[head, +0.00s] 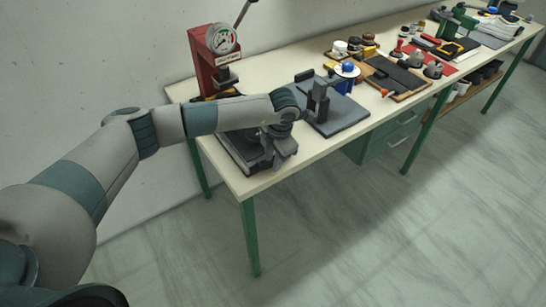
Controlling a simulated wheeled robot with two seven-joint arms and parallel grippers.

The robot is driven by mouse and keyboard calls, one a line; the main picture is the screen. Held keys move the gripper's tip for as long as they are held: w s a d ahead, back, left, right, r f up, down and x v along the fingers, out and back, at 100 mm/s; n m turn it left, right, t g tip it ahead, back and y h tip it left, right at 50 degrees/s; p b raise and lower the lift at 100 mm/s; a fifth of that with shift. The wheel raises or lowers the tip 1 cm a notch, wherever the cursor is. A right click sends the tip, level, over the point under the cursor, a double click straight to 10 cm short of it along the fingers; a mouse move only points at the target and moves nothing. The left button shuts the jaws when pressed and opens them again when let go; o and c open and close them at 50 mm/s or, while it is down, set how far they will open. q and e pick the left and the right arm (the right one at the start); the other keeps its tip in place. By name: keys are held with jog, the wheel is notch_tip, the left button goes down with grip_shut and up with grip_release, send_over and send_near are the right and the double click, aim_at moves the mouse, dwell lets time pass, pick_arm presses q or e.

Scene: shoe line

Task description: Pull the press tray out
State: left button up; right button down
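The red press (203,70) with a round dial gauge stands at the back left of the cream bench. A dark grey tray (236,154) lies below and in front of it, at the bench's near left corner. My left arm reaches in from the left and covers part of the tray and the press's lower part. My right gripper is out of view.
Green drawers (388,138) hang below. The floor in front is clear.

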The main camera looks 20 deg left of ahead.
pick_arm(q)
jog(key=shift+f, duration=0.25)
grip_shut()
dwell(1.4)
